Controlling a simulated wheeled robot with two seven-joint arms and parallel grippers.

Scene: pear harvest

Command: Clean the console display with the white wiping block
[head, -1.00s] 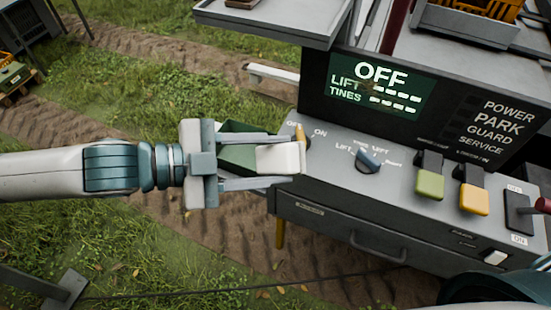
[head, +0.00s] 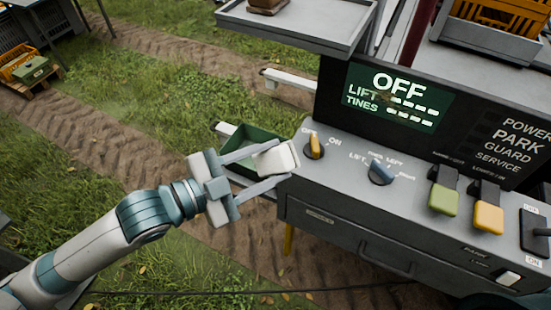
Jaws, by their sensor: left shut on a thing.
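The console display (head: 397,98) is a dark green screen reading OFF, LIFT and TINES, upright at the back of the grey console. A small brownish smudge shows near its middle. My left gripper (head: 272,166) is shut on the white wiping block (head: 275,158), held tilted between its fingers. The block is at the console's left end, in front of a green tray (head: 243,142), and apart from the display. My right gripper is not in view.
A grey shelf (head: 290,28) juts out at the display's upper left. Grass and soil lie left.

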